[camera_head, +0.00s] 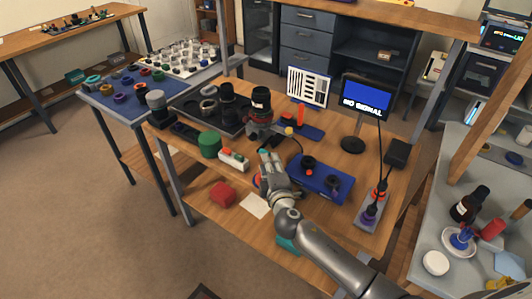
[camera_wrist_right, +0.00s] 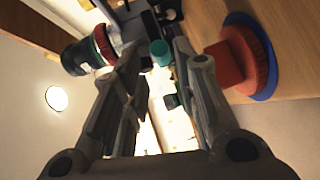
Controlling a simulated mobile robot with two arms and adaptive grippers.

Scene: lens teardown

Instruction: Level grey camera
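A dark camera-like unit (camera_head: 261,103) with a black lens barrel pointing up and a reddish ring stands near the middle back of the wooden bench. I cannot tell for certain that it is the grey camera, or whether it is level. A dark barrel with red and green rings (camera_wrist_right: 88,52) shows at upper left in the right wrist view. My right gripper (camera_head: 271,158) is in front of the unit, apart from it. Its fingers (camera_wrist_right: 160,85) are spread, with nothing held between them. My left gripper is not in view.
A green cylinder (camera_head: 209,144) and a white box with coloured buttons (camera_head: 234,159) stand left of the gripper. A red knob on a blue disc (camera_wrist_right: 240,60) is close to one finger.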

